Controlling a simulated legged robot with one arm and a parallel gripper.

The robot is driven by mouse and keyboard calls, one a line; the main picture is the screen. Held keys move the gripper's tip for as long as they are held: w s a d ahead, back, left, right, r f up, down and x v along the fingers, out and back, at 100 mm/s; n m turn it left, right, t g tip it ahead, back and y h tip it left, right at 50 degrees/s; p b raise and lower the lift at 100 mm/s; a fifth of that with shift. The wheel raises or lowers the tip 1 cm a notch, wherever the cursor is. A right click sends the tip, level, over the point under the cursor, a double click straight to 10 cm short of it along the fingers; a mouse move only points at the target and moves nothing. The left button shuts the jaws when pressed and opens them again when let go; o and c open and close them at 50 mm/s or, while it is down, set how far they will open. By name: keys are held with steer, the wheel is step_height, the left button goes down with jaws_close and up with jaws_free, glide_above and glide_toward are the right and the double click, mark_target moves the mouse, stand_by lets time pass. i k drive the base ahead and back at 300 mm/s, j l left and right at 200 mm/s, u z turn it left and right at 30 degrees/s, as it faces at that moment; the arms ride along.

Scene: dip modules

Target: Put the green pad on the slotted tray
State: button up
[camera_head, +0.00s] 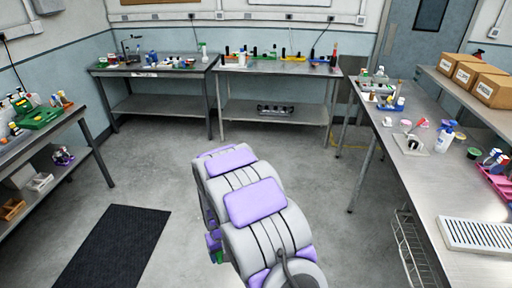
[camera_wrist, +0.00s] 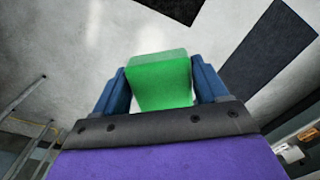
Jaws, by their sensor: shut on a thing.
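The green pad (camera_wrist: 160,78) is a solid green block between the two blue fingers of my gripper (camera_wrist: 160,82) in the wrist view. My gripper is shut on it and holds it off the floor. In the head view my arm hides most of the gripper; a small bit of green (camera_head: 215,246) shows at the arm's left side. The slotted tray (camera_head: 480,236), white with a row of dark slots, lies on the near part of the right metal table. My gripper is well to the left of the tray and apart from it.
A dark mat (camera_head: 112,250) lies on the open floor. More benches line the back and left.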

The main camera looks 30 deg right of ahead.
mark_target(484, 235)
steer(key=i+z, duration=0.25)
steer(key=z, duration=0.15)
steer(key=i+j+z, duration=0.1)
steer(key=i+z, duration=0.15)
steer(key=z, duration=0.15)
steer(key=i+j+z, duration=0.15)
steer(key=z, duration=1.9)
steer(key=i+j, duration=0.05)
steer(key=j, duration=0.05)
